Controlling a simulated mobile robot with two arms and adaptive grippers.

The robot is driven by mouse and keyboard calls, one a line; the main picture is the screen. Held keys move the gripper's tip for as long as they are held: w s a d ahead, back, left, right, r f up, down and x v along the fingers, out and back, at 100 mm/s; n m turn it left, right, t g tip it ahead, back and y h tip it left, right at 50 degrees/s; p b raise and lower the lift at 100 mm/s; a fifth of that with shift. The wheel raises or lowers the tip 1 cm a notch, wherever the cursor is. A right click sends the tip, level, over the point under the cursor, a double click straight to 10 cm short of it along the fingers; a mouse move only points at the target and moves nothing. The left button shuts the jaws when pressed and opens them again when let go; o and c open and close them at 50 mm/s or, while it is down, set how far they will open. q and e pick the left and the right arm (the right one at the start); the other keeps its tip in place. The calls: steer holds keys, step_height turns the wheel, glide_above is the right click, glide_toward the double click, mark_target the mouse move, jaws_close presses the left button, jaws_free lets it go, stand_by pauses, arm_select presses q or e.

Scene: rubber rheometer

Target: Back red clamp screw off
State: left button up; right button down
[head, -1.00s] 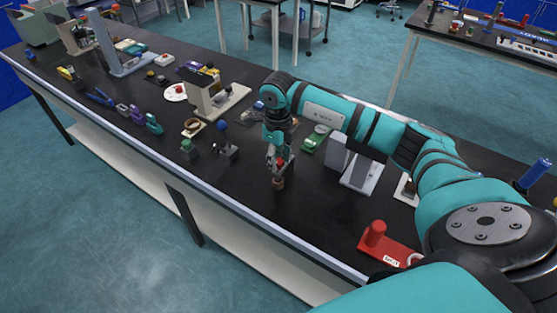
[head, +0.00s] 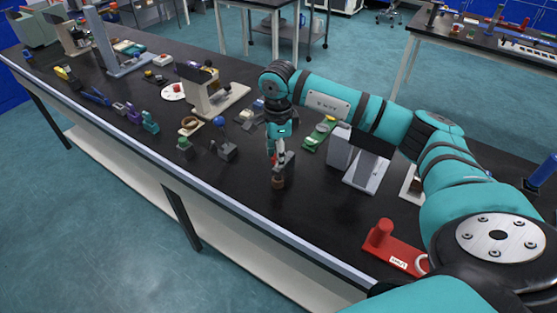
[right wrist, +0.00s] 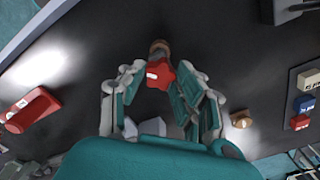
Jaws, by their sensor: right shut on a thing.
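The red clamp screw (right wrist: 160,74) shows in the right wrist view as a red star-shaped knob with a pale mark. A brown round piece (right wrist: 159,48) is just beyond it. My right gripper (right wrist: 161,80) is shut on the knob, with one finger on each side. In the head view my right gripper (head: 279,157) points down over the bench, and the brown piece (head: 278,182) shows just below it. The fingers hide most of the knob there. My left gripper is in neither view.
A red block with a white label (head: 395,248) lies at the bench's near right. A grey device (head: 365,172) and a green device (head: 319,134) stand right of the gripper. A dark block with a blue ball (head: 225,150) stands to the left. Bench in front is clear.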

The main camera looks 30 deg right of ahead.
steer(key=shift+f+n+b, duration=0.2)
steer(key=shift+n+b, duration=0.4)
steer(key=shift+n, duration=0.1)
steer(key=shift+n+b, duration=0.3)
steer(key=shift+n, duration=1)
steer(key=shift+r, duration=0.15)
